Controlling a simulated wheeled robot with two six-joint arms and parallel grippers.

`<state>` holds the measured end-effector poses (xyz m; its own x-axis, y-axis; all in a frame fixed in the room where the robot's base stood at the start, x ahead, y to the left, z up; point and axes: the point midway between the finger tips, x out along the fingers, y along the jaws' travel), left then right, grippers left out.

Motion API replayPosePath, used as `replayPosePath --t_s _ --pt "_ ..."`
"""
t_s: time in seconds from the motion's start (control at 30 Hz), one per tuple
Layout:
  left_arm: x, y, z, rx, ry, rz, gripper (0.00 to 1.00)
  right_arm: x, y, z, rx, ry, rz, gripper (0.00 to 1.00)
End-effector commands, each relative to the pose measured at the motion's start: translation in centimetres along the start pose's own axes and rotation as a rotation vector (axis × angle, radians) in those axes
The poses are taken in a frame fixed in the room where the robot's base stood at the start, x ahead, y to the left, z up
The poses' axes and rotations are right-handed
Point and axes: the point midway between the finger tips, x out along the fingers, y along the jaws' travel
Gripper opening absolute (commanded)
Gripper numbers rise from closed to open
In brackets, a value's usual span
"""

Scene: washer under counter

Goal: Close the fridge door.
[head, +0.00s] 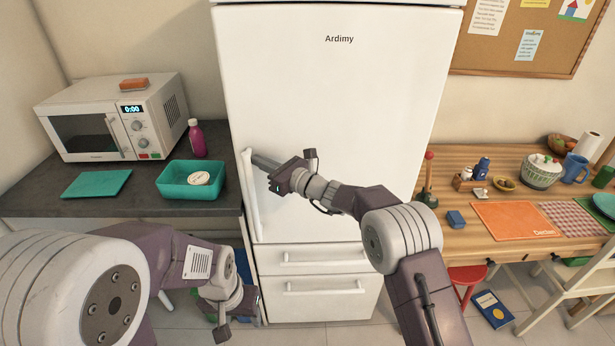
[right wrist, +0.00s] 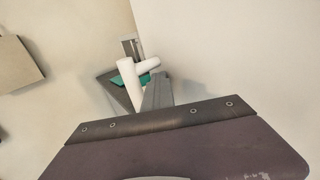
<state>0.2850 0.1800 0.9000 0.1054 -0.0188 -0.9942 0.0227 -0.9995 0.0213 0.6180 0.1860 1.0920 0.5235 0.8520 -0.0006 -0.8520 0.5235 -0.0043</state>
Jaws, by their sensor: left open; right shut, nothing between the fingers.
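The white fridge (head: 300,20) stands in the middle of the head view. Its tall upper door (head: 340,100) looks flush with the body, though I cannot tell if a small gap is left. The white vertical handle (head: 251,195) is on the door's left edge; its upper end also shows in the right wrist view (right wrist: 131,85). My right gripper (head: 261,161) is shut and empty, its fingertips by the top of the handle; contact is unclear. My left gripper (head: 240,315) is open and low, left of the fridge drawers, partly hidden by its own arm.
Left of the fridge, a dark counter (head: 50,197) holds a microwave (head: 115,115), a teal bin (head: 190,190) and a purple bottle (head: 197,140). On the right, a wooden table (head: 455,190) bears several small items. A red stool (head: 467,274) and a chair (head: 570,280) stand there.

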Motion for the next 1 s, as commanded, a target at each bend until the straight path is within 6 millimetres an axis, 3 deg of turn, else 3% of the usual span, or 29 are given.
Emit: replayPosePath --t_s 0.4,0.67,0.77,0.83,0.87,1.0 --pt "2.0 0.0 0.2 0.0 0.0 0.0 0.54 -7.7 0.1 -0.1 -0.003 0.001 -0.005 0.0" --pt "1.9 0.0 0.2 0.0 0.0 0.0 0.54 -8.9 0.2 0.1 -0.002 0.003 -0.005 0.0" --pt "1.2 0.0 0.1 0.0 0.0 0.0 0.54 -9.6 -0.7 2.5 -0.024 -0.018 -0.025 0.0" --pt "0.3 0.0 0.0 0.0 0.0 0.0 0.54 -11.0 -1.3 6.0 -0.055 -0.041 -0.048 0.0" --pt "-0.4 0.0 0.0 0.0 0.0 0.0 0.54 -12.3 -0.7 7.2 -0.089 -0.017 -0.033 0.0" --pt "-1.4 0.0 -0.2 0.0 0.0 0.0 0.54 -17.7 4.5 2.5 -0.307 0.272 0.136 0.0"
